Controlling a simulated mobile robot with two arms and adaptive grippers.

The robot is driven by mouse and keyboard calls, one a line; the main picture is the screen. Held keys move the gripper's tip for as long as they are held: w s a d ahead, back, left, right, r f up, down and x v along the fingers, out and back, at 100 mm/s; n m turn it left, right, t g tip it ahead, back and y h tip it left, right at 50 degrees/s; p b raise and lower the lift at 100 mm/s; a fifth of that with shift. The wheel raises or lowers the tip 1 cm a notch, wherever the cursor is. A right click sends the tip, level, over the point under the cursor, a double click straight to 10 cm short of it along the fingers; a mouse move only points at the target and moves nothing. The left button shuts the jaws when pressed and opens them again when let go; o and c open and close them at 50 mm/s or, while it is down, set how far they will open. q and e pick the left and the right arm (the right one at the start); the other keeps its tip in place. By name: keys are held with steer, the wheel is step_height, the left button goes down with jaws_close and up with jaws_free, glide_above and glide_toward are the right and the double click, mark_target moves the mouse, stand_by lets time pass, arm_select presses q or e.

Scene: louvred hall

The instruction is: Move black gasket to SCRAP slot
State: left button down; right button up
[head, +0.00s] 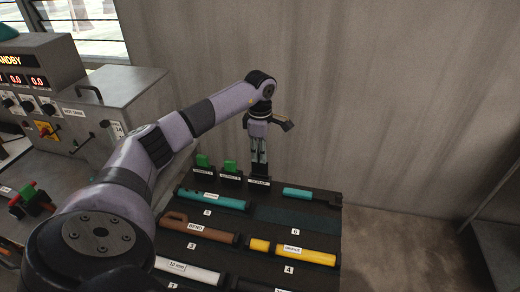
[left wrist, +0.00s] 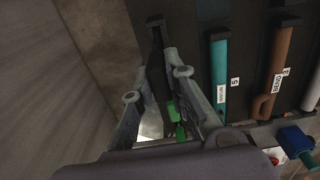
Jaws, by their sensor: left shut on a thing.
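My left gripper (head: 260,163) points straight down over the SCRAP slot (head: 259,182), the rightmost of three small labelled black holders at the back of the dark board. Its fingers are shut on a dark thing, taken to be the black gasket (left wrist: 156,62), which shows between the fingers in the left wrist view. In the head view the gasket blends with the dark slot, so I cannot tell whether it is inside or just above it. The left gripper also shows in the left wrist view (left wrist: 155,52). My right gripper is not in view.
Two green pieces (head: 203,160) (head: 229,167) stand in the holders left of SCRAP. The board carries a teal tool (head: 212,199), a brown tool (head: 200,228) and a yellow tool (head: 292,251). A grey instrument box (head: 110,100) stands left. A wall rises close behind.

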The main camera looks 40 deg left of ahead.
mark_target(260, 174)
arm_select(q)
steer(key=shift+f+b, duration=0.45)
steer(key=shift+f, duration=0.35)
steer(key=shift+f+b, duration=1.45)
steer(key=shift+f, duration=0.7)
steer(key=c, duration=1.5)
jaws_free()
steer(key=shift+r, duration=0.1)
step_height(260, 174, up, 7)
steer(key=p, duration=0.5)
